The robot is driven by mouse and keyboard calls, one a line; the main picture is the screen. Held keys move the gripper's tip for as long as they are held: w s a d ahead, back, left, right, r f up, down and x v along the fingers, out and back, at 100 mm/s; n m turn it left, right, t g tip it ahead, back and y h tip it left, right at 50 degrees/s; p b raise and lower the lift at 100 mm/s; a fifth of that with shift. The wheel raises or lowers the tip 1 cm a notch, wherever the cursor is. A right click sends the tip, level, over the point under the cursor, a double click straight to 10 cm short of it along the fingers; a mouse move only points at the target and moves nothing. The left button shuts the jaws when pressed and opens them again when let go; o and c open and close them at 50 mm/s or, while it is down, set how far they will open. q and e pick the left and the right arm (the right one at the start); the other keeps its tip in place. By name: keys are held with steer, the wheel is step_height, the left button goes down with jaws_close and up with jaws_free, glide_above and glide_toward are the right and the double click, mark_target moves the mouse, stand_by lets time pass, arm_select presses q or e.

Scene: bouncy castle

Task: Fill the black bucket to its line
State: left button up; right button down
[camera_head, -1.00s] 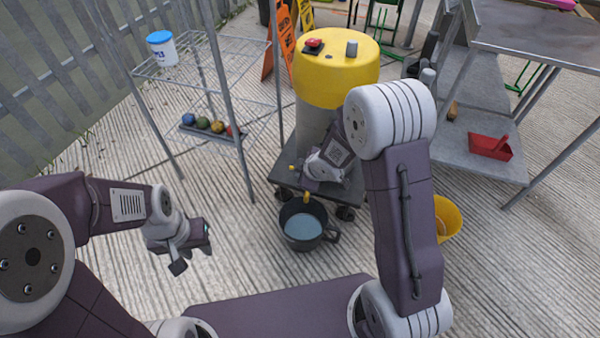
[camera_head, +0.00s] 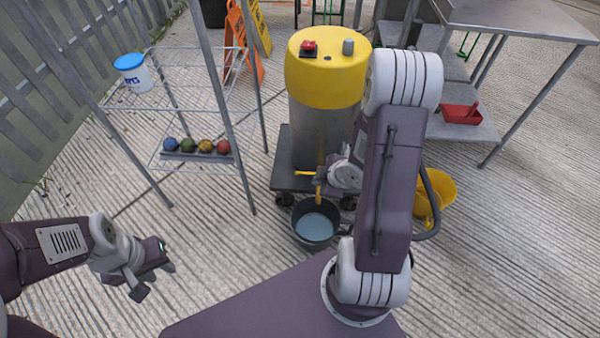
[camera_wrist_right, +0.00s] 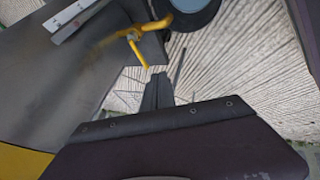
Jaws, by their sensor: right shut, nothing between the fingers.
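The black bucket (camera_head: 299,236) stands on the ground in front of the yellow-topped drum (camera_head: 322,128), with pale blue-grey water (camera_head: 315,227) inside. No fill line can be made out. A yellow tap (camera_head: 318,188) sticks out low on the drum above the bucket; it also shows in the right wrist view (camera_wrist_right: 134,38), near the bucket's rim (camera_wrist_right: 168,12). I cannot make out a stream. My right gripper (camera_wrist_right: 158,78) is shut and empty, its tips just short of the tap in that view. My left gripper (camera_head: 153,279) is open and empty, over bare ground at left.
The drum stands on a dark wheeled dolly (camera_head: 284,180). A wire rack (camera_head: 236,165) with coloured balls and a white-and-blue tub (camera_head: 133,75) stands at left. A yellow bucket (camera_head: 440,190) is behind my right arm. A metal table (camera_head: 525,25) with a red scoop (camera_head: 461,114) below is at right.

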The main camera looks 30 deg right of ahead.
mark_target(305, 173)
steer(key=w+d+f+b, duration=0.1)
steer(key=w+f+b, duration=0.5)
steer(key=w+f, duration=0.3)
steer(key=shift+d, duration=0.15)
steer(key=shift+s, duration=0.1)
steer(key=shift+w+d+m+h, duration=0.15)
steer(key=shift+w+m+h, duration=0.15)
steer(key=shift+w+m, duration=0.15)
